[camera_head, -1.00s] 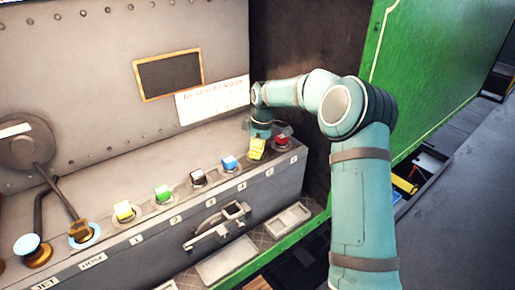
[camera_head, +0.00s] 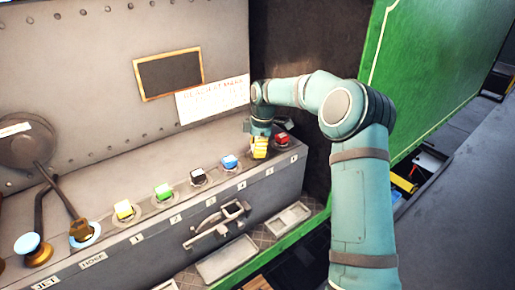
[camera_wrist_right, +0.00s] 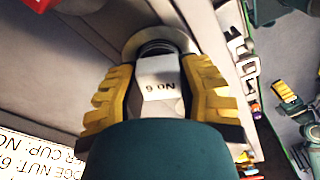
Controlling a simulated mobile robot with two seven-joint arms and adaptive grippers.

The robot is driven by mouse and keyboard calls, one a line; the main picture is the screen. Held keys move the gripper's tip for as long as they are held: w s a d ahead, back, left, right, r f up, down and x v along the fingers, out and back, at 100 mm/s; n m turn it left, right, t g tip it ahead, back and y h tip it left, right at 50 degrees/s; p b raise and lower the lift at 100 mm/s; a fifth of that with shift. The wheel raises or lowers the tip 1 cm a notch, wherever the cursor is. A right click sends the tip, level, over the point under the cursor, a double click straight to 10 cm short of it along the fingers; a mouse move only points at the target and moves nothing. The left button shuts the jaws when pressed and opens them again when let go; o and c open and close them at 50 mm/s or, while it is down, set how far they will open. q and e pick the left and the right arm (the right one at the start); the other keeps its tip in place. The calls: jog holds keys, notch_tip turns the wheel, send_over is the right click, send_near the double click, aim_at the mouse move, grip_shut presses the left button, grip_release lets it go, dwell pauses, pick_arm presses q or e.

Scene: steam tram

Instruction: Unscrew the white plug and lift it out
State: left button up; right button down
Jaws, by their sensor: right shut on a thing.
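My right gripper (camera_head: 259,148) points down over the row of plugs on the grey chest, between the blue plug (camera_head: 229,162) and the red plug (camera_head: 281,139). In the right wrist view its yellow ribbed fingers (camera_wrist_right: 160,95) are shut on the sides of the white plug (camera_wrist_right: 158,88), which is marked "No 6". A dark ribbed neck shows beyond the plug, at a pale round collar (camera_wrist_right: 133,45). I cannot tell whether the neck is still in its hole. In the head view the fingers hide the white plug. My left gripper is not in view.
Black (camera_head: 198,177), green (camera_head: 164,192) and yellow (camera_head: 124,210) plugs continue the row leftward. Two levers stand at the left end. A latch handle (camera_head: 218,218) juts from the chest's front (camera_head: 270,190). A green panel (camera_head: 430,70) rises behind my right arm.

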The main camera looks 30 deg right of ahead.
jog(key=shift+f+n, duration=0.1)
jog(key=shift+n, duration=0.2)
jog(key=shift+r, duration=3.9)
